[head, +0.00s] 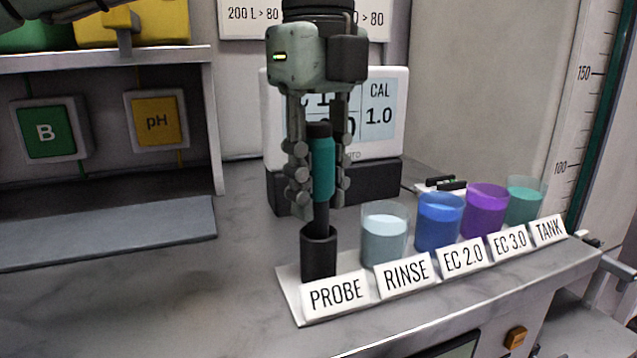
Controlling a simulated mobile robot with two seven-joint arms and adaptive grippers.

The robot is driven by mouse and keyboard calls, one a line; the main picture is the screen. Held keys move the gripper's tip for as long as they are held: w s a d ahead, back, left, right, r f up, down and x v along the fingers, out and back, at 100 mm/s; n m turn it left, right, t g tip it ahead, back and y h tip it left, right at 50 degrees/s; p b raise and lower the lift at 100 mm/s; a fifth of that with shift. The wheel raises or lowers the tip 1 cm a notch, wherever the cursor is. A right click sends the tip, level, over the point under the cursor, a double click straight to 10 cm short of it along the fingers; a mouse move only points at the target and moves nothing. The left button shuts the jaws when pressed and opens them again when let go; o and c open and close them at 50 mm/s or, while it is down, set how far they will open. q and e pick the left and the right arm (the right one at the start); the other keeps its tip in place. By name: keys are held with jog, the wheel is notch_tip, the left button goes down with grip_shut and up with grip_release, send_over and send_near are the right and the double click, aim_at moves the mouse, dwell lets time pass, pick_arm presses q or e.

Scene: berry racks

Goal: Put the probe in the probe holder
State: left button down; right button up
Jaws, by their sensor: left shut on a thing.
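The probe (322,165) is a teal and black stick, held upright in the head view. My left gripper (319,185) points down from above and is shut on the probe's teal body. The probe holder (318,254) is a black cylinder at the left end of the white rack, behind the PROBE label (337,295). The probe's black lower end reaches the holder's mouth and appears to be inside it. How deep it sits is hidden by the holder's wall. My right gripper is not in view.
Cups labelled RINSE (384,236), EC 2.0 (438,224), EC 3.0 (485,212) and TANK (524,203) stand in a row right of the holder. A meter with a screen (388,146) stands behind my gripper. The counter (170,295) left of the rack is clear.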

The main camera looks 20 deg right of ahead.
pick_arm(q)
jog(key=c, duration=1.1)
grip_release()
jog(key=shift+c, duration=0.2)
notch_tip(320, 180, up, 12)
jog(key=shift+r, duration=0.1)
